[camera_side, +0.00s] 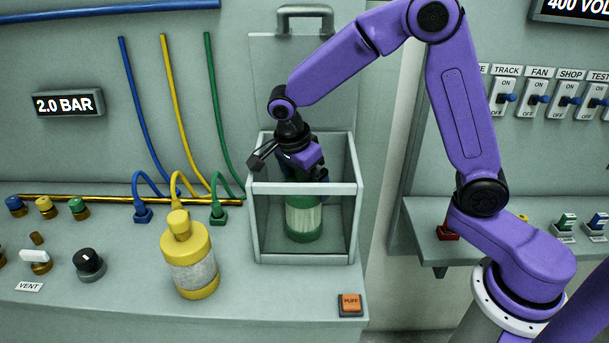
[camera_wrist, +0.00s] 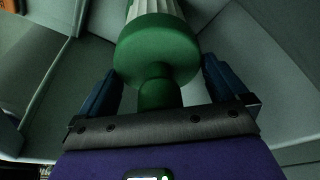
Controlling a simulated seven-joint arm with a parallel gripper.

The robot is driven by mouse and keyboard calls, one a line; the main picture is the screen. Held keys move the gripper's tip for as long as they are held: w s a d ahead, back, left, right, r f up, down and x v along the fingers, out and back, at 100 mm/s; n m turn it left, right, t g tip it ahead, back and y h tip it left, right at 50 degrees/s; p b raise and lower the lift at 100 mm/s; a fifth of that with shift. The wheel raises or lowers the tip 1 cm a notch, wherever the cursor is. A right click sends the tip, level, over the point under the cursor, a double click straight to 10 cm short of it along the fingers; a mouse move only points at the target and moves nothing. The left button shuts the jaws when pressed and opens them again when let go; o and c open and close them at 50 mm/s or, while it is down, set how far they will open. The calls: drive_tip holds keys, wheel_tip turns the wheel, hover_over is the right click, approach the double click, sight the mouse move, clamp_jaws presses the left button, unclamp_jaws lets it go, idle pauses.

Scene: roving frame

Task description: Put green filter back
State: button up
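The green filter (camera_side: 303,222), a pleated white cylinder with green ends, stands upright inside an open-topped box with clear front (camera_side: 257,225). In the wrist view the filter (camera_wrist: 156,48) shows its green cap and knob toward me. My gripper (camera_side: 303,172) reaches down into the box top, over the filter. In the wrist view its blue fingers (camera_wrist: 160,75) are spread on either side of the green knob, with gaps visible between. The filter's upper end is mostly hidden by the gripper in the side view.
A yellow filter (camera_side: 191,262) stands on the bench left of the box. Blue, yellow and green hoses (camera_side: 219,202) run behind it. An orange PUFF button (camera_side: 350,304) is at front right. The box's raised lid (camera_side: 262,85) stands behind my arm. The box walls are close around my gripper.

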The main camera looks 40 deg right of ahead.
drive_tip(key=d+v, duration=0.1)
drive_tip(key=v, duration=1.6)
drive_tip(key=n+y, duration=0.2)
drive_tip(key=n, duration=1.4)
approach(349, 185)
drive_tip(key=shift+t, duration=0.3)
drive_tip(key=f, duration=0.5)
drive_tip(key=shift+s+d+f, duration=0.15)
drive_tip(key=shift+d+f, duration=0.1)
drive_tip(key=shift+f, duration=0.1)
drive_tip(key=s+d+f+n, duration=0.2)
drive_tip(key=s+n, duration=0.2)
drive_tip(key=s+d+f+n+y, duration=0.1)
drive_tip(key=s+d+f+n, duration=0.1)
drive_tip(key=s+n, duration=0.3)
drive_tip(key=s+d+f+n, duration=0.2)
drive_tip(key=s+n, duration=0.3)
drive_tip(key=shift+s+f+y, duration=0.15)
drive_tip(key=shift+f+y, duration=0.05)
drive_tip(key=shift+y, duration=0.1)
drive_tip(key=c, duration=0.3)
drive_tip(key=shift+s+f+n, duration=0.1)
drive_tip(key=shift+s+n, duration=0.05)
drive_tip(key=shift+n, duration=0.15)
drive_tip(key=c, duration=0.3)
